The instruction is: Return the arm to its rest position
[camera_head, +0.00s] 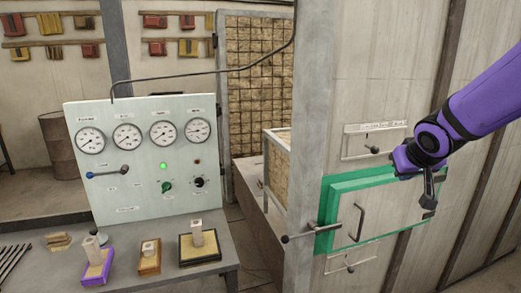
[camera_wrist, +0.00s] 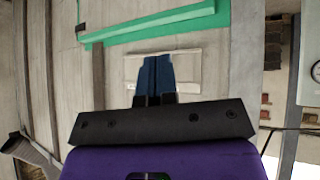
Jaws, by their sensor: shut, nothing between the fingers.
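My gripper (camera_head: 428,205) is at the right of the head view, at the end of my purple arm. It points downward in front of the right part of the green-framed door (camera_head: 343,188), which looks closed. I cannot tell whether it touches the door. In the wrist view, the dark blue fingers of my gripper (camera_wrist: 158,65) are together with nothing between them. A pale plate (camera_wrist: 187,65) lies behind them, and the green frame (camera_wrist: 160,24) crosses the top of that view.
A gauge panel (camera_head: 140,190) with a green light stands at the left. Wooden blocks on small bases, one purple (camera_head: 97,272), stand on the grey bench (camera_head: 215,277) below it. The door's handle (camera_head: 358,222) and a side lever (camera_head: 300,237) stick out. A grey post (camera_head: 313,90) is left of the door.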

